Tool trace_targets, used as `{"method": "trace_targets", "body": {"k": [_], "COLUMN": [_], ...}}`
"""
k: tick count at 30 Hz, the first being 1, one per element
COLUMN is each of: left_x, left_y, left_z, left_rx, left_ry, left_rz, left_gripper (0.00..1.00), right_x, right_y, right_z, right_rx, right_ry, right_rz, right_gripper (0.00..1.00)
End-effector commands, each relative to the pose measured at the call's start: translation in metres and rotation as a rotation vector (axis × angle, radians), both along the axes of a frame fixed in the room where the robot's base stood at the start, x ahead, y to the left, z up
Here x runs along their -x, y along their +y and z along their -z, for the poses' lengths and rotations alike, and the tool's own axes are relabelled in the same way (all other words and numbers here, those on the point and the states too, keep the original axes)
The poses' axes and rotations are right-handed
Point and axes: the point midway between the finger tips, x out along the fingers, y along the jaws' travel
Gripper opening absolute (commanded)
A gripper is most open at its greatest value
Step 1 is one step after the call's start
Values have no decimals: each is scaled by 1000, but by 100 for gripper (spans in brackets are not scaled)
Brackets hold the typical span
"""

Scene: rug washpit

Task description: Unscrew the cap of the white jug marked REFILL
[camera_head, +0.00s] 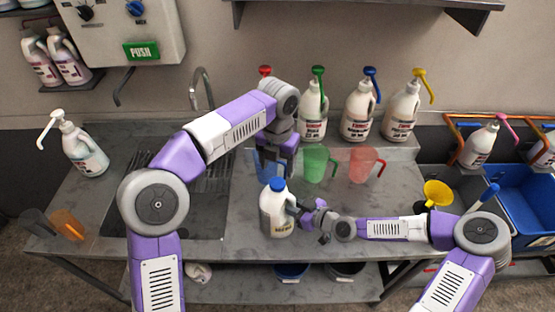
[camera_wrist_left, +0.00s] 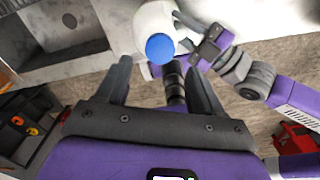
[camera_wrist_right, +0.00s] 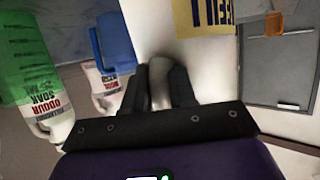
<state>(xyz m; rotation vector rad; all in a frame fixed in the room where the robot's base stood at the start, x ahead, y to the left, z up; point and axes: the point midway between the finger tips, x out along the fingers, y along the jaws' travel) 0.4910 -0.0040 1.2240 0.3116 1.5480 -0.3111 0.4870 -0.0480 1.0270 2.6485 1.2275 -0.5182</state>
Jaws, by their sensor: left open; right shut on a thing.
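The white jug (camera_head: 277,214) with a blue cap (camera_head: 277,185) stands upright on the grey counter near its front edge. In the right wrist view the jug (camera_wrist_right: 180,30) shows a yellow label with part of its lettering. My right gripper (camera_head: 308,218) is shut on the jug's handle (camera_wrist_right: 160,85) from the right. My left gripper (camera_head: 284,172) is above and behind the jug in the head view. In the left wrist view its fingers (camera_wrist_left: 160,85) are open and empty, with the blue cap (camera_wrist_left: 160,48) beyond the tips, between their lines.
Blue, green (camera_head: 316,162) and red (camera_head: 362,164) measuring jugs stand behind. Pump bottles (camera_head: 360,112) line the back ledge. A sink (camera_head: 190,200) is at left. A yellow funnel (camera_head: 437,193) is at right. Bare counter (camera_head: 385,205) shows near the red jug.

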Motion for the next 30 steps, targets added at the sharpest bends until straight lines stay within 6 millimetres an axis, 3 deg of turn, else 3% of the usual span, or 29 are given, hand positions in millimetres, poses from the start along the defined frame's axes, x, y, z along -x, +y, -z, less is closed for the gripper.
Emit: {"method": "trace_targets", "body": {"k": [6,12,23,24,30], "left_x": [1,0,0,0,0], "left_y": [1,0,0,0,0], "left_z": [36,59,66,66,66], "left_rx": [-2,-1,0,0,0], "left_ry": [4,2,0,0,0], "left_rz": [-2,-3,-4,-4,-4], "left_gripper": [67,67,67,66,35], "right_x": [0,0,0,0,0], "right_y": [0,0,0,0,0], "right_z": [0,0,0,0,0], "right_rx": [-1,-1,0,0,0], "right_ry": [-1,-1,0,0,0], "right_rz": [0,0,0,0,0], "right_gripper": [0,0,0,0,0]}}
